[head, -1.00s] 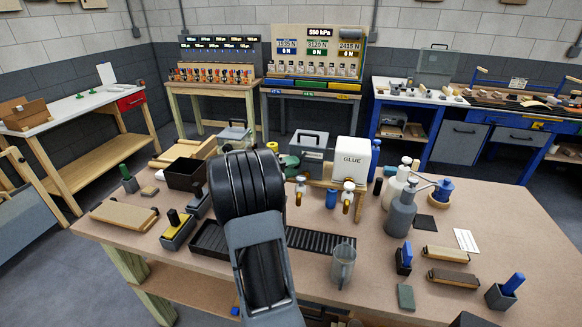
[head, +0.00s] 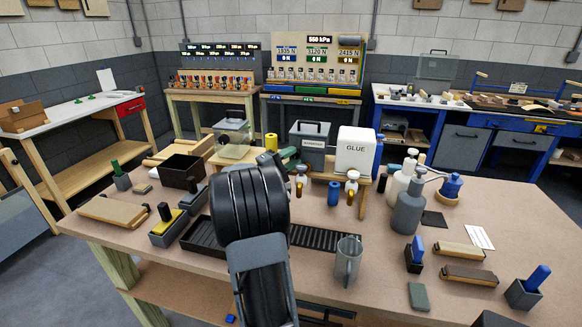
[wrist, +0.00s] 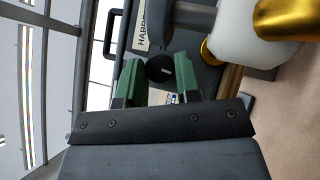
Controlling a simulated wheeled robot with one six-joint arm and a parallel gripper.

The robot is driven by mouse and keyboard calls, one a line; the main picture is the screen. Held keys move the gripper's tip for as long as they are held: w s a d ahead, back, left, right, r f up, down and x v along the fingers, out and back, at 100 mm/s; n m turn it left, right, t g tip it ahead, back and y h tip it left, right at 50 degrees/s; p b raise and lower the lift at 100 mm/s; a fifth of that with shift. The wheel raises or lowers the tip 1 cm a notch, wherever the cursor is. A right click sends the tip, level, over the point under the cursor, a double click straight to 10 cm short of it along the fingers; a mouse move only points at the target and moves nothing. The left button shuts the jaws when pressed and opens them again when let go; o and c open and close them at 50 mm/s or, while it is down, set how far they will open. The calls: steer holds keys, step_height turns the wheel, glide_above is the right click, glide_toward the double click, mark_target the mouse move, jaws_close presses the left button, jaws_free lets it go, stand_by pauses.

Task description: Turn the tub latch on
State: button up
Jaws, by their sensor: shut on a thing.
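The grey hardener tub (head: 309,137) with a dark handle stands at the back of the bench in the head view, behind my arm. In the wrist view its lid and part of its label (wrist: 140,30) show. A round black knob (wrist: 160,68) with a pale mark, apparently the tub latch, sits between the green fingers of my gripper (wrist: 160,82). The fingers are shut on it, one on each side.
The white glue box (head: 356,152) stands just right of the tub, and a clear-sided box (head: 232,136) stands to its left. Bottles with brass parts stand in front; one (wrist: 262,35) is close beside my gripper. A glass mug (head: 347,260) stands right of my arm.

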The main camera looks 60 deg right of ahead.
steer(key=shift+n+h+b, duration=0.5)
steer(key=shift+n, duration=0.1)
steer(key=o, duration=0.9)
